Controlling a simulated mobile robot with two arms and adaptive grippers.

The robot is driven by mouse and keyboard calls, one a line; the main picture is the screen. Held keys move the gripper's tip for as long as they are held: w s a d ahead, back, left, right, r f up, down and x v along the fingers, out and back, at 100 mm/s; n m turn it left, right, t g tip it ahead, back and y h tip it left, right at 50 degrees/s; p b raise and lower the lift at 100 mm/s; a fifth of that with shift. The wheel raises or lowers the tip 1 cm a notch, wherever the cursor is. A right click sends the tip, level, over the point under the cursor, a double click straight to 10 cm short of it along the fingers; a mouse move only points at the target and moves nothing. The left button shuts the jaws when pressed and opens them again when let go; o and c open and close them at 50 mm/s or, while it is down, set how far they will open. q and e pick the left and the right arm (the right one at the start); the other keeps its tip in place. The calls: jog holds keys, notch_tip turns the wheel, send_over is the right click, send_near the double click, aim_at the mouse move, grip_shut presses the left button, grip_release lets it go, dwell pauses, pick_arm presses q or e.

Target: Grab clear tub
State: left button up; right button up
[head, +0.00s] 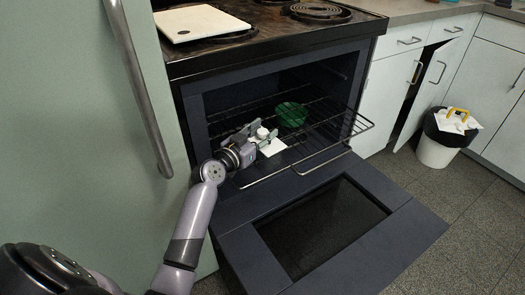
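My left gripper (259,133) reaches into the open oven from the front left, just above the pulled-out wire rack. Its fingers look spread apart. A small pale shape lies at the fingers, too small to tell whether it is gripped. A white flat piece (272,147) shows just below the fingers. A green round item (291,114) lies on the rack beyond the gripper, apart from it. I cannot clearly make out a clear tub; the pale shape at the fingers may be part of it. My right gripper is not in view.
The oven door (400,231) is folded down in front. The wire rack (318,150) sticks out over it. A white board (200,23) lies on the stovetop. A cabinet door (427,92) stands ajar at the right. A white bin (436,153) with a black liner stands on the floor.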

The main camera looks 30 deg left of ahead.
pick_arm(q)
grip_shut()
dwell(0.3)
jog(key=shift+r, duration=0.15)
dwell(0.4)
